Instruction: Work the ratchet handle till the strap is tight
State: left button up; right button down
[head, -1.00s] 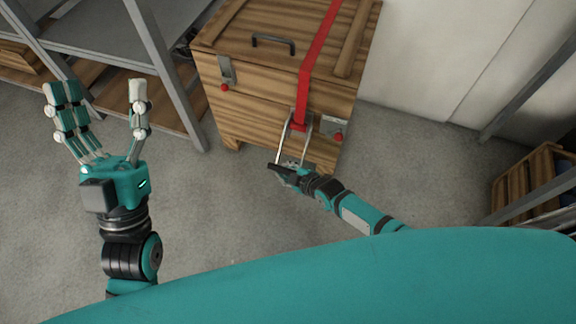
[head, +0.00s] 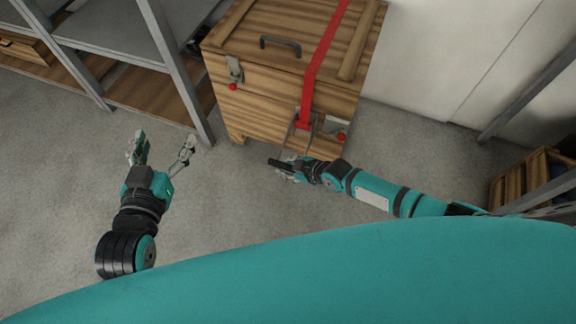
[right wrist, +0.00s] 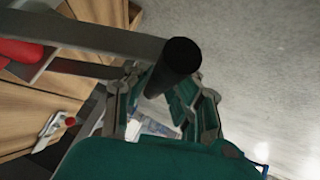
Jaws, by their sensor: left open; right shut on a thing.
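A red strap (head: 322,58) runs over the top of a wooden crate (head: 262,104) and down its front to the ratchet. The ratchet handle (head: 281,165) has metal side bars and a dark cross grip, and stands out from the crate front. My right gripper (head: 292,170) is shut on the handle's grip. In the right wrist view the dark round grip (right wrist: 175,67) lies between my right gripper's fingers (right wrist: 165,95), and the red strap (right wrist: 22,50) shows at the upper left. My left gripper (head: 163,146) is open and empty over the floor, left of the crate.
The crate has a dark lid handle (head: 281,42) and latches with red knobs, one at the left (head: 235,72). Grey shelving (head: 125,35) stands at the left. A wooden box (head: 530,178) is at the right. The floor before the crate is clear.

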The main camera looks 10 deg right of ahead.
jog(key=shift+w+r, duration=0.15)
jog(key=shift+r, duration=0.15)
jog(key=c, duration=1.6)
grip_release()
jog(key=o, duration=0.4)
jog(key=shift+o, duration=0.2)
jog(key=shift+s+d+r, duration=0.2)
jog(key=shift+s+d, duration=0.05)
jog(key=shift+s, duration=0.15)
jog(key=v, duration=1.1)
jog(key=shift+w, duration=0.1)
